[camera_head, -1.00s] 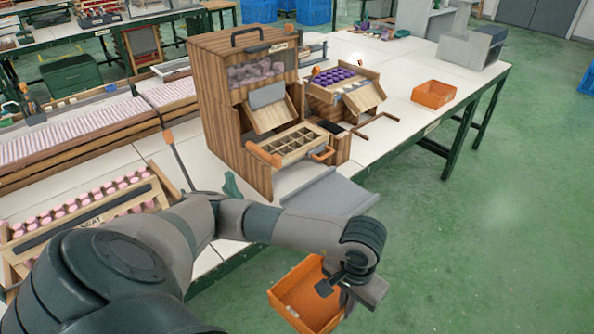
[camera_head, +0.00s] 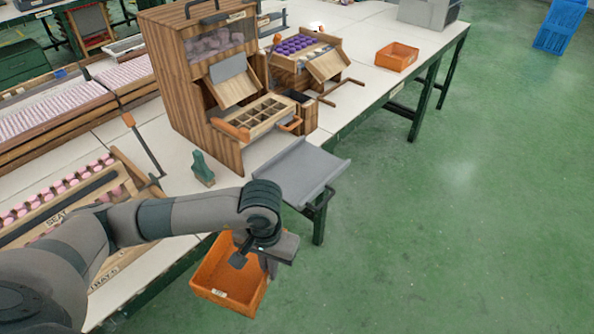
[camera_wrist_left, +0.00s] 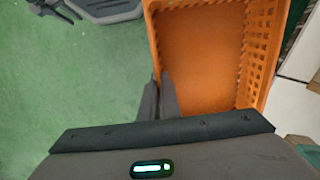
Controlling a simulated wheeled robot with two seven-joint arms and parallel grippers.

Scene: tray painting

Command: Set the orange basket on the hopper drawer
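An orange basket (camera_head: 207,283) with slotted walls hangs beside the table's near edge, over the green floor. My left gripper (camera_head: 262,262) is shut on its wall. In the left wrist view the two dark fingers (camera_wrist_left: 159,98) pinch the rim of the basket (camera_wrist_left: 205,50), which looks empty. The wooden hopper cabinet (camera_head: 185,95) stands on the table with pinkish pieces behind its window. Its drawer (camera_head: 262,117), divided into small compartments, sticks out at the front, above and to the right of the basket.
A grey metal shelf (camera_head: 300,172) juts past the table edge between basket and cabinet. A green stand (camera_head: 203,168) and a rack of pink pieces (camera_head: 60,200) are left. A second wooden unit (camera_head: 305,60) and another orange basket (camera_head: 397,57) stand behind.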

